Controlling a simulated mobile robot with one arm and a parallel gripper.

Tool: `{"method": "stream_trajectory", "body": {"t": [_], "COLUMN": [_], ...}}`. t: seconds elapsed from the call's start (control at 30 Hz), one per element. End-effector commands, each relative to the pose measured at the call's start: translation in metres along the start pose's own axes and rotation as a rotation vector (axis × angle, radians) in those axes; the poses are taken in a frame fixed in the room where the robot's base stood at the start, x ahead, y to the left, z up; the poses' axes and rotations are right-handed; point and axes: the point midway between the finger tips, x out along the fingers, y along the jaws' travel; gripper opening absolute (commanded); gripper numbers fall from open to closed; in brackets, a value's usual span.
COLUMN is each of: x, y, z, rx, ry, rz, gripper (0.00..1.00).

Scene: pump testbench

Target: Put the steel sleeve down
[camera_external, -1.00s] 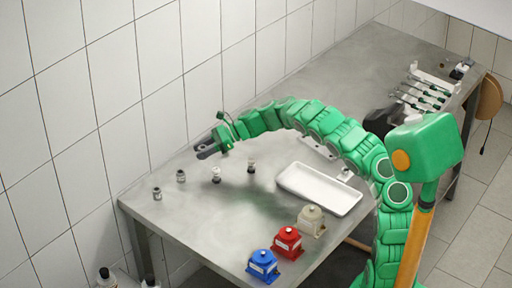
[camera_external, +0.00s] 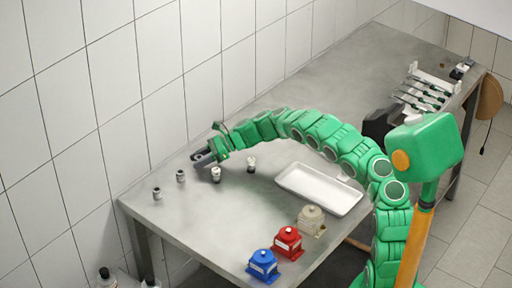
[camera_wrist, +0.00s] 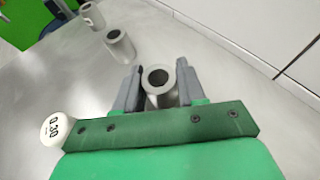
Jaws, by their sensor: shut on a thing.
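My gripper (camera_external: 202,158) is low over the left end of the steel bench, beside the wall. In the wrist view my gripper (camera_wrist: 158,78) is shut on a steel sleeve (camera_wrist: 158,74), a grey hollow cylinder whose open top faces the camera. The held sleeve cannot be made out in the external view. Whether its bottom touches the bench is hidden. Two other grey sleeves, a nearer one (camera_external: 180,176) and a farther one (camera_external: 157,193), stand in front of the gripper; they also show at upper left in the wrist view (camera_wrist: 120,46).
A white-topped part (camera_external: 216,174) stands close beside my gripper; its cap reads 0.30 in the wrist view (camera_wrist: 56,128). Another white-topped part (camera_external: 251,164) stands to the right. A white tray (camera_external: 335,203) and blue (camera_external: 263,266), red (camera_external: 288,243) and beige (camera_external: 311,220) housings lie farther right.

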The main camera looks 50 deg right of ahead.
Motion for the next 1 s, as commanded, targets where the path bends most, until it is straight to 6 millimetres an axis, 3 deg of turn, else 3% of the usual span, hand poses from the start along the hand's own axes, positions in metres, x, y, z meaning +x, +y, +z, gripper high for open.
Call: {"method": "stream_trajectory", "body": {"t": [0.37, 0.4, 0.57, 1.0], "x": [0.0014, 0.0017, 0.0017, -0.0054], "y": [0.0000, 0.0001, 0.0001, -0.0004], "z": [-0.0029, -0.0036, -0.0033, -0.0012], "rx": [-0.001, -0.001, -0.001, 0.000], "ry": [-0.001, 0.000, 0.000, 0.001], "rz": [0.000, 0.000, 0.000, -0.001], "gripper": [0.02, 0.41, 0.65, 0.65]}}
